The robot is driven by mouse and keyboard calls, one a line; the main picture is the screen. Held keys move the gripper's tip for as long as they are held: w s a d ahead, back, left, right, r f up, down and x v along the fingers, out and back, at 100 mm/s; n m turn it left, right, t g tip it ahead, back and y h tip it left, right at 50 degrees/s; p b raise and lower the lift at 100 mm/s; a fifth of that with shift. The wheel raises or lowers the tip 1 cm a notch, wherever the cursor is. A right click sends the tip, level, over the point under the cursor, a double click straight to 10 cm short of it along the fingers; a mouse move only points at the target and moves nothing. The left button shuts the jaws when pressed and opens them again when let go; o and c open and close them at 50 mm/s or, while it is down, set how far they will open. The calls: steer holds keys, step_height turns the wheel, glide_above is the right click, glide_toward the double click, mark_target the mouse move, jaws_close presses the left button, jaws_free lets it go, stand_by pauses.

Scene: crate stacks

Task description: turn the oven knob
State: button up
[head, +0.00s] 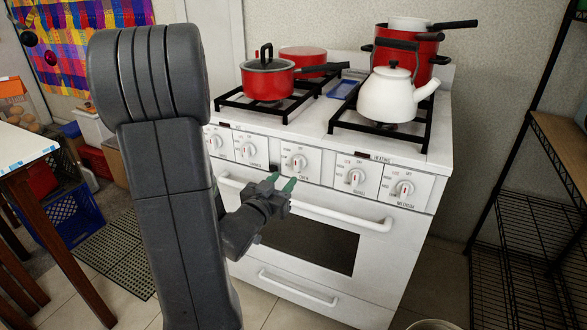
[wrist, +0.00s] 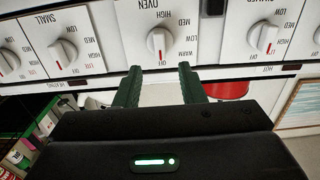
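The oven knob (head: 297,162) is a white dial on the front panel of the white stove (head: 300,208), the middle one of a row of several knobs. In the wrist view the knob (wrist: 160,41) sits under the label OVEN, with a red mark on its lower part. My gripper (head: 281,182) is just in front of the panel, a little below and left of the knob in the head view. Its green fingers (wrist: 162,84) are apart and empty in the wrist view, pointing at the knob with a gap to it. Contact with the knob does not show.
Other knobs (head: 355,177) flank the oven knob closely. A white oven-door handle (head: 335,215) runs below the panel. A red pot (head: 267,82) and a white kettle (head: 389,97) stand on the burners. A wire shelf (head: 515,240) is at right, a table (head: 25,150) at left.

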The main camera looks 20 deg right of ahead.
mark_target(296, 165)
steer(key=x, duration=0.7)
steer(key=shift+w, duration=0.1)
jaws_close()
